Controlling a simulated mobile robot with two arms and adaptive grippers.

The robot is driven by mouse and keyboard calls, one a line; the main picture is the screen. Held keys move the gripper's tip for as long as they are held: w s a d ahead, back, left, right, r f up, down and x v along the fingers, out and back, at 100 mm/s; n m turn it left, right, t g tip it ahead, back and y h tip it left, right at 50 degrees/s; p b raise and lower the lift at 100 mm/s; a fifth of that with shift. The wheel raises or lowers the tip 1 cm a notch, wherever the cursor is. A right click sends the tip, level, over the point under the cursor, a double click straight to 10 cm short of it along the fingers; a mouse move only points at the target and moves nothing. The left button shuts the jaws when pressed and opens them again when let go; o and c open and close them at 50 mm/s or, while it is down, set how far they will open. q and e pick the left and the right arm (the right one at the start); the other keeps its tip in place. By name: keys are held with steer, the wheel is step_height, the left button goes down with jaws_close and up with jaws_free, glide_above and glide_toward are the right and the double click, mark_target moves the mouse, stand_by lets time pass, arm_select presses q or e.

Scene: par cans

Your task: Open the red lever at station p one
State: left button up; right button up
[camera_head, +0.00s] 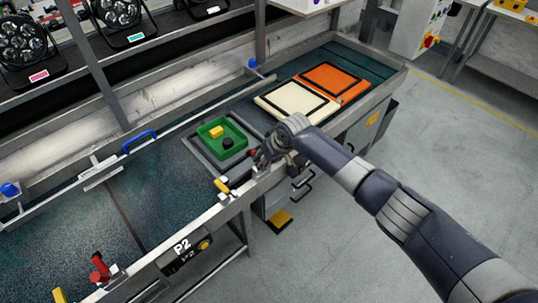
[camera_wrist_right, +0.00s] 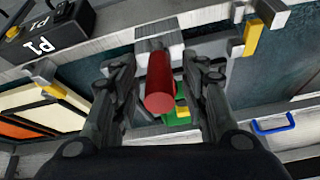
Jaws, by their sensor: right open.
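The red lever of station P1 (camera_wrist_right: 160,84) points toward the camera in the right wrist view, fixed to a pale metal bracket on the bench rail. My right gripper (camera_wrist_right: 158,66) is open, with one finger on each side of the lever and a visible gap beside each. In the head view my right gripper (camera_head: 272,152) is at the bench's front rail and hides most of this lever. The black P1 sign (camera_wrist_right: 42,44) is at the upper left of the wrist view. My left gripper is not in view.
Another red lever (camera_head: 100,268) stands near the P2 sign (camera_head: 182,247). A cream pad (camera_head: 297,101) and an orange pad (camera_head: 331,82) lie beyond. The floor at right is clear.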

steer(key=v, duration=1.2)
steer(key=shift+s+f, duration=0.1)
steer(key=shift+f, duration=0.05)
